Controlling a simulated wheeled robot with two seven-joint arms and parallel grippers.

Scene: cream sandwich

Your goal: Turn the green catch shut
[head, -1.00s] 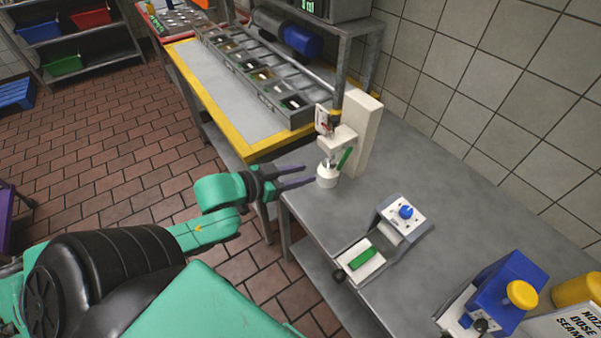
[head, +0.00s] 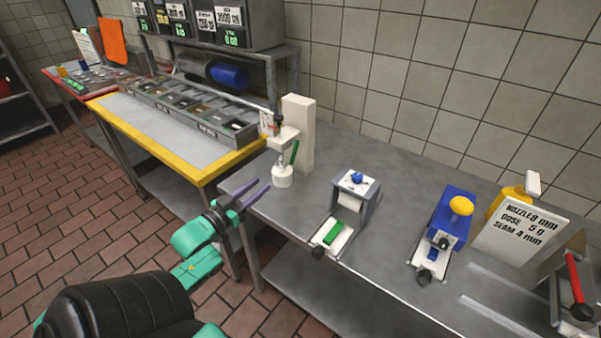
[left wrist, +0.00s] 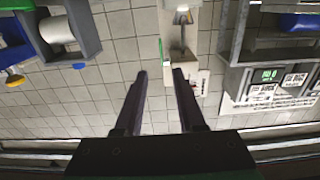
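A white upright dispenser (head: 299,130) stands at the table's left end, with a thin green lever (head: 295,152) slanting beside its white cup (head: 283,177). A second green piece (head: 333,232) lies on the white plate of a grey press with a blue knob (head: 357,177). I cannot tell for sure which is the catch. My left gripper (head: 263,184) has purple fingers, apart and empty, just left of the cup. In the left wrist view the fingers (left wrist: 160,72) stand apart, with the green lever (left wrist: 161,47) beyond them. My right gripper is not in view.
A blue press with a yellow knob (head: 461,205) and a lettered sign (head: 515,228) stand to the right on the grey table (head: 395,185). A yellow-edged bench (head: 165,140) with a row of bins is at the left. The table between the two presses is clear.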

